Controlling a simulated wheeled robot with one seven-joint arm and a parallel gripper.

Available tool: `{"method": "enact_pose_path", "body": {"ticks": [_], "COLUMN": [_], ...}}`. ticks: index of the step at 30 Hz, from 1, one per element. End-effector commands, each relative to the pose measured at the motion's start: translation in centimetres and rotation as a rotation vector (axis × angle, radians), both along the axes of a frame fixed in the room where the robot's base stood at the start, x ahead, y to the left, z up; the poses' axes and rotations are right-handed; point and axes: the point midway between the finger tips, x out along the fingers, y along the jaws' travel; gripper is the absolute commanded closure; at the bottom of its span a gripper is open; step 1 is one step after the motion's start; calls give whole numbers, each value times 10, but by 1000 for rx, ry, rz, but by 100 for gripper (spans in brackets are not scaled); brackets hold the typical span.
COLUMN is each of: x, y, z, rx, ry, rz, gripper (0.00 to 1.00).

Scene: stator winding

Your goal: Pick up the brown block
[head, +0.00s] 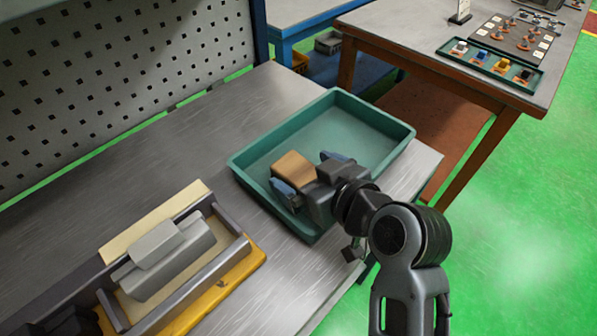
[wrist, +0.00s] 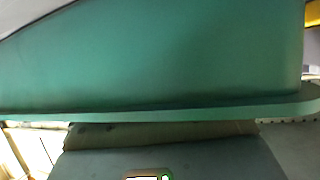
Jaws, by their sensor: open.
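The brown block (head: 293,168) is in the green tray (head: 252,152) on the grey workbench. My gripper (head: 307,173) is over the tray with its two blue-tipped fingers apart, one on each side of the block's near end. The block shows between and slightly beyond the fingers. I cannot tell whether either finger touches it. The gripper body hides the block's near side. The wrist view is filled mostly by the green tray (wrist: 160,60); a brownish strip (wrist: 160,130) below it may be the block, but this is unclear.
A yellow-based fixture (head: 232,268) with a grey metal part (head: 165,255) stands left of the tray. A pegboard (head: 120,80) rises behind the bench. The tray's far right part is empty. Another table (head: 420,40) with small parts stands at the upper right.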

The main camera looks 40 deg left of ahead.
Motion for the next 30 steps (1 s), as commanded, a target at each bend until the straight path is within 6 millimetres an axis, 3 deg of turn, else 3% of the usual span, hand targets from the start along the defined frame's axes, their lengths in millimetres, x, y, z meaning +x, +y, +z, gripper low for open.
{"method": "enact_pose_path", "body": {"ticks": [8,27,30], "x": [1,0,1], "y": [2,1,1], "z": [-1,-2,-1], "rx": [0,-1,0], "ry": [0,0,0], "rz": [-1,-1,-1], "gripper": [2,63,69]}}
